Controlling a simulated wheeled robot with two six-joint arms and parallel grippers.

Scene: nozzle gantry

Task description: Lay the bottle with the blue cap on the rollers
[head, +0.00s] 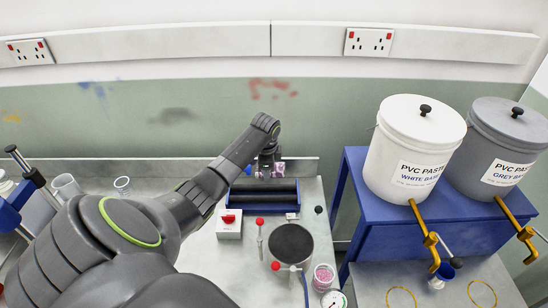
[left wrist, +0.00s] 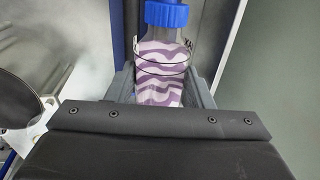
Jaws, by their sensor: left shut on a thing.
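My left gripper (head: 266,168) is shut on a bottle with a purple and white wavy pattern (head: 279,167), which is mostly hidden by the gripper. In the left wrist view the bottle (left wrist: 163,68) sits between the grey jaws, with its blue cap (left wrist: 167,15) pointing to the top of the picture. A thin wire loop shows around its upper body. The dark rollers (head: 262,194) lie side by side in a blue frame on the bench. In the head view the gripper and bottle are at their back edge; I cannot tell whether the bottle touches them. My right gripper is not in view.
A white box with a red switch (head: 229,224) and a round dark-topped pot (head: 291,243) stand in front of the rollers. A cup of pink bits (head: 323,277) is nearby. A blue stand (head: 360,215) with a white bucket (head: 414,150) and a grey bucket (head: 506,150) is right.

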